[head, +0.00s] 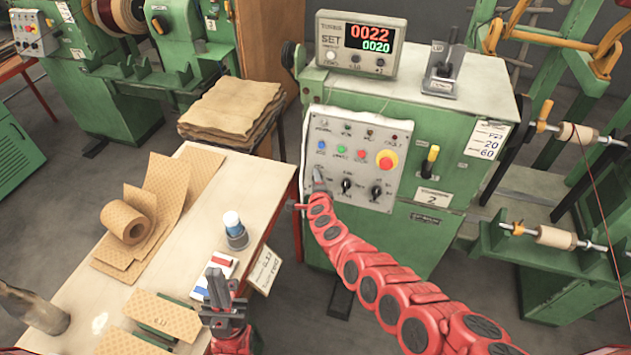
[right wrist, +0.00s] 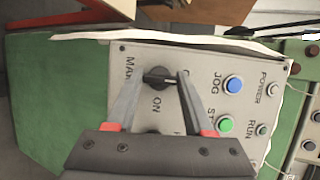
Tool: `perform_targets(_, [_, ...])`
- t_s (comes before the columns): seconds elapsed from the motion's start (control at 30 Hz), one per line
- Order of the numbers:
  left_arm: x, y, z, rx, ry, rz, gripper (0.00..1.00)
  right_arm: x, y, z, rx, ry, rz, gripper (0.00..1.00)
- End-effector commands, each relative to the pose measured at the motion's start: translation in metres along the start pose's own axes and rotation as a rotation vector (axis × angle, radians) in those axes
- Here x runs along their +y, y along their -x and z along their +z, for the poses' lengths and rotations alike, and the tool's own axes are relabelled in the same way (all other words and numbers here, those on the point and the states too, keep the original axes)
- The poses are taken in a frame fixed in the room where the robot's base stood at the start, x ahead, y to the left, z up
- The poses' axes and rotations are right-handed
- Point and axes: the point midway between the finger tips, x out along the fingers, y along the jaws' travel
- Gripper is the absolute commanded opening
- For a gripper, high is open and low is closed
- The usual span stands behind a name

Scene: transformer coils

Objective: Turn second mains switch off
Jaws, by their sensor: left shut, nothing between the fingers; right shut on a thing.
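The grey control panel (head: 350,140) is on the front of the green machine marked 2. My right gripper (head: 318,180) is at the panel's lower left and hides the mains switch there in the head view. In the right wrist view the black mains switch knob (right wrist: 158,78) sits between the fingers of my right gripper (right wrist: 161,80), next to the "ON" lettering and a partly covered "MAINS" label. The right gripper is shut on this knob. My left gripper (head: 217,285) is shut and empty above the table's front part.
Two black knobs (head: 347,186) (head: 376,192) and a red emergency button (head: 387,160) are to the right of the right gripper. Winding spools (head: 578,133) stand at the right.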

Motion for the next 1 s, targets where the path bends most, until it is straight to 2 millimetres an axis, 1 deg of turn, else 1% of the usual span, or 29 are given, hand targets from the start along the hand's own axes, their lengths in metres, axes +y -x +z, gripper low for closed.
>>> perform_targets(0.17, [0.000,0.000,0.000,0.000,0.000,0.000,0.00,0.001,0.000,0.001,-0.001,0.002,0.002,0.00])
perform_targets(0.2, [0.000,0.000,0.000,0.000,0.000,0.000,0.00,0.001,0.000,0.001,-0.002,0.002,0.002,0.60])
perform_targets(0.33, [0.000,0.000,0.000,0.000,0.000,0.000,0.00,0.001,0.000,0.001,-0.001,0.002,0.001,0.82])
perform_targets(0.6, [0.000,0.000,0.000,0.000,0.000,0.000,0.00,0.000,0.000,0.000,-0.001,0.001,0.000,0.82])
perform_targets(0.73, [0.000,-0.003,-0.001,0.000,0.000,0.000,0.00,0.002,0.004,-0.001,-0.001,0.001,0.004,0.82])
perform_targets(0.9, [-0.001,-0.013,-0.002,0.000,0.000,0.000,0.00,0.006,0.018,-0.002,0.000,-0.003,0.012,0.82])
perform_targets(1.0, [-0.001,-0.021,-0.004,0.000,0.000,0.000,0.00,0.000,0.029,-0.001,0.001,-0.008,0.007,0.82])
